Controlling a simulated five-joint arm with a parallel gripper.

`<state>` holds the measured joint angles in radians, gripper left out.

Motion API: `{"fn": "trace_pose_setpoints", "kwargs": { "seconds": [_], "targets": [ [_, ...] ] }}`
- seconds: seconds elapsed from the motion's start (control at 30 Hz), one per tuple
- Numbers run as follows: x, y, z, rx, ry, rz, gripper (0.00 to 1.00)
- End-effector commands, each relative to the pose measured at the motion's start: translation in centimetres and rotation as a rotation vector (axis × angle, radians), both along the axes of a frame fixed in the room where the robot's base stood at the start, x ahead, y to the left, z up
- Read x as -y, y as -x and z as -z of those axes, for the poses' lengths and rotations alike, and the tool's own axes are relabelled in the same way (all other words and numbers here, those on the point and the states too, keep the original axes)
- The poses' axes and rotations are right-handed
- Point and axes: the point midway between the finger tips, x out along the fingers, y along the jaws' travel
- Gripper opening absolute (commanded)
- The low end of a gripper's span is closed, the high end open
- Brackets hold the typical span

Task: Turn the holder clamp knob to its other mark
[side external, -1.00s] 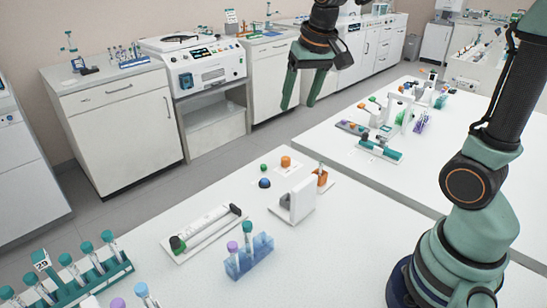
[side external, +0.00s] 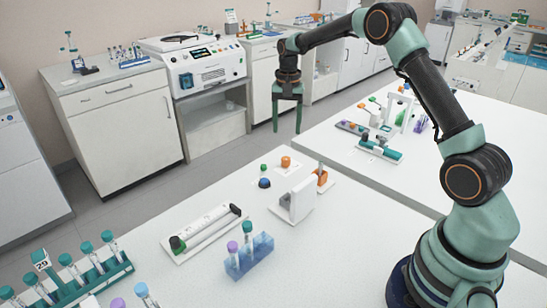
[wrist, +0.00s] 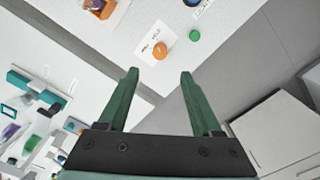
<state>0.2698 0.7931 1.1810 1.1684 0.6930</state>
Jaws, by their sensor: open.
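An orange knob (side external: 286,162) stands at the far edge of the white bench. In the wrist view the orange knob (wrist: 160,50) sits on a white card (wrist: 154,37) with small dark printed marks, too small to read surely. I take it for the clamp knob. Its pointing direction cannot be made out. My gripper (side external: 287,130) is open and empty, fingers pointing down, above and beyond the knob in the side view. In the wrist view my gripper (wrist: 158,72) has the knob just past its fingertips, apart from them.
A green cap (wrist: 194,35) lies close beside the knob. A white stand (side external: 298,202) with an orange part (side external: 321,177), a blue rack (side external: 249,256) with tubes and a clear tube on a plate (side external: 207,228) stand nearer. A second bench (side external: 375,190) is to the right.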

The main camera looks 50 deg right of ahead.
Motion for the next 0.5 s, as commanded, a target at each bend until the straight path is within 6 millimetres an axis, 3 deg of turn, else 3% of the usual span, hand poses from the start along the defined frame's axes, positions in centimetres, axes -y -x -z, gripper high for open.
{"fn": "trace_pose_setpoints", "kwargs": {
  "seconds": [0.5],
  "targets": [
    [-0.1, 0.1, 9.1, -0.003, -0.001, -0.003, 0.66]
  ]
}}
